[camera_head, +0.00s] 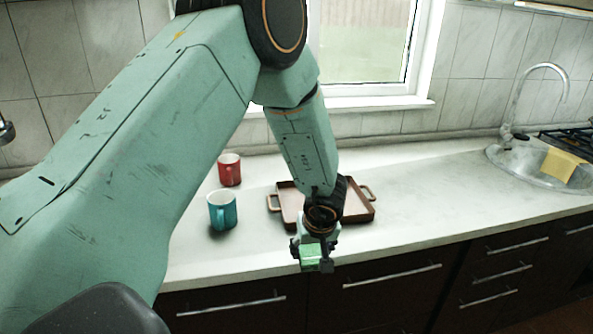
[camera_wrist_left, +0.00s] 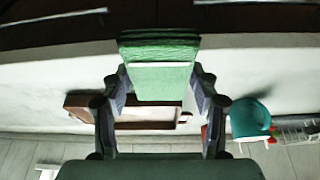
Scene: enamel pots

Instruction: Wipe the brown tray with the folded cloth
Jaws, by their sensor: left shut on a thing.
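The brown tray (camera_head: 358,208) lies on the white counter, with a handle at each end. My left forearm and wrist hide its middle. My left gripper (camera_head: 314,262) is shut on the folded green cloth (camera_head: 311,253), near the counter's front edge and in front of the tray in the head view. In the left wrist view the cloth (camera_wrist_left: 160,68) sits between the two fingers of the gripper (camera_wrist_left: 158,95), and part of the tray (camera_wrist_left: 80,103) shows behind it. I cannot tell how far the cloth is from the counter. My right gripper is not in view.
A teal mug (camera_head: 222,211) and a red mug (camera_head: 230,170) stand on the counter left of the tray. The counter between tray and sink is clear.

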